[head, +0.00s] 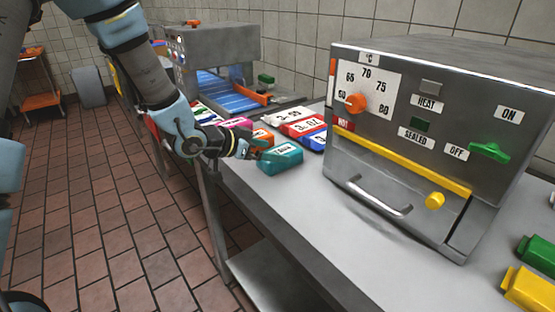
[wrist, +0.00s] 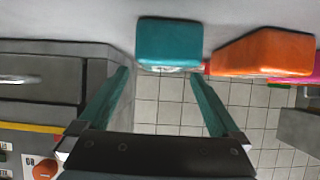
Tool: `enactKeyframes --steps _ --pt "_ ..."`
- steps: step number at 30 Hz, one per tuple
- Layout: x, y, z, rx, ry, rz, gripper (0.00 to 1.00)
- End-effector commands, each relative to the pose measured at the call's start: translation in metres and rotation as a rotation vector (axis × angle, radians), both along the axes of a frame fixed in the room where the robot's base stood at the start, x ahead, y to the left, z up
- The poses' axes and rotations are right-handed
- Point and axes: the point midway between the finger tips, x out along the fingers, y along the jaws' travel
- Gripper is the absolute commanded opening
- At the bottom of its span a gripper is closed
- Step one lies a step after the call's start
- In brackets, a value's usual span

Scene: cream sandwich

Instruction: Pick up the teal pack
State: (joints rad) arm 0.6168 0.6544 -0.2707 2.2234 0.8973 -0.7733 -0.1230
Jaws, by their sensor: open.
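The teal pack (head: 281,159) lies on the metal counter near its front edge, left of the steel heating machine. In the wrist view the teal pack (wrist: 169,40) is just beyond my fingertips, roughly centred between them. My gripper (head: 252,151) is open and reaches toward the pack from the left in the head view. In the wrist view my gripper (wrist: 161,74) shows two teal fingers spread apart with nothing between them. I cannot tell whether a fingertip touches the pack.
An orange pack (wrist: 265,52) lies close beside the teal one. Red-and-white packs (head: 298,121) lie behind it. The steel machine (head: 420,130) stands to the right, with a handle on its front. A conveyor machine (head: 215,60) stands further back. Green (head: 540,250) and yellow (head: 530,291) blocks sit front right.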

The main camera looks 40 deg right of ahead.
Motion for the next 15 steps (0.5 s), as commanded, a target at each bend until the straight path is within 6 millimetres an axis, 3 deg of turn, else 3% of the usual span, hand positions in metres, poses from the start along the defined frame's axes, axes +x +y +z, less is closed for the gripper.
enactKeyframes --steps 8,15 --pt "-0.001 -0.016 -0.014 0.012 0.006 0.002 1.00" --pt "-0.001 -0.045 -0.030 0.011 0.006 0.002 1.00"
